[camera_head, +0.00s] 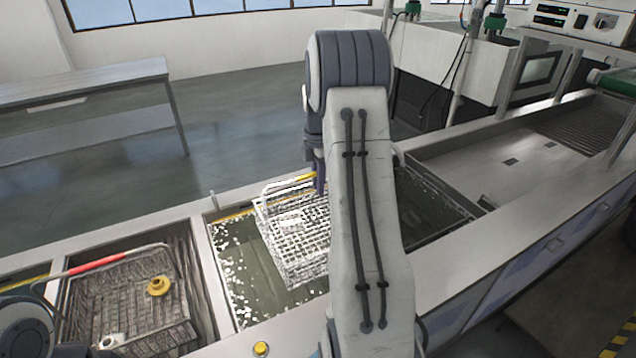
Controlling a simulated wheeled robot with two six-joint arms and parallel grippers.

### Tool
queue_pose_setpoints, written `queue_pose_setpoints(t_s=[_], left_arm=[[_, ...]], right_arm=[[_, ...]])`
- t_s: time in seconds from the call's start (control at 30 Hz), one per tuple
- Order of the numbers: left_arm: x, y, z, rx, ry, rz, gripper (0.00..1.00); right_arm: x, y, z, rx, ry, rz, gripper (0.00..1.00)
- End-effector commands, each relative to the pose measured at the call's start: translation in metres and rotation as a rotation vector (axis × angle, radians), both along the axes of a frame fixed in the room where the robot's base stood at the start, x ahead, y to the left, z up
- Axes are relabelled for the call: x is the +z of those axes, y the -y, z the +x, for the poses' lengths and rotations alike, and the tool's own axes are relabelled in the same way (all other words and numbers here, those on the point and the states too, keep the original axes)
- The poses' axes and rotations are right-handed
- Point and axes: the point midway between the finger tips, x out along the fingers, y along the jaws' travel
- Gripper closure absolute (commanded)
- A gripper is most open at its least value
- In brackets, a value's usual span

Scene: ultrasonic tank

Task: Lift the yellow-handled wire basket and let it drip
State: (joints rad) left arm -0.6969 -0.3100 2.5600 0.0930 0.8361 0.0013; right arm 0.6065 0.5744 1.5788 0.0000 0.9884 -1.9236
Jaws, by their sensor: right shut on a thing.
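The yellow-handled wire basket (290,240) is a pale wire basket at the middle tank, partly hidden behind my right arm. A short stretch of its yellow handle shows at the upper edge. My right gripper (318,186) is shut on that handle at the basket's far side; its fingers are mostly hidden by the arm. The tank (245,290) holds dark greenish liquid with many white specks. I cannot tell whether the basket's bottom is clear of the liquid. My left gripper is not in view; part of my left arm shows at the lower left.
A red-handled wire basket (135,315) with a yellow part (158,286) inside sits in the left bay. A dark basket (430,205) stands right of my arm. A flat drain surface (500,165) lies beyond it. A grey table (85,85) stands behind.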

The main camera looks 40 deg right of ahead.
Motion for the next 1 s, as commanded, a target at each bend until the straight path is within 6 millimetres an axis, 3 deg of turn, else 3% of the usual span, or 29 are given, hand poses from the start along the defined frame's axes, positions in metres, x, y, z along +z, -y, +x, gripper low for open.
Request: queue_pose_setpoints(t_s=[0.47, 1.0], left_arm=[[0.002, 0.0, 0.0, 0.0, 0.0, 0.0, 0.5], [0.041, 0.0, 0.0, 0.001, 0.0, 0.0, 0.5]], right_arm=[[0.003, 0.001, 0.001, 0.0, 0.003, -0.003, 1.0], [0.048, 0.001, 0.001, 0.0, 0.004, -0.003, 1.0]])
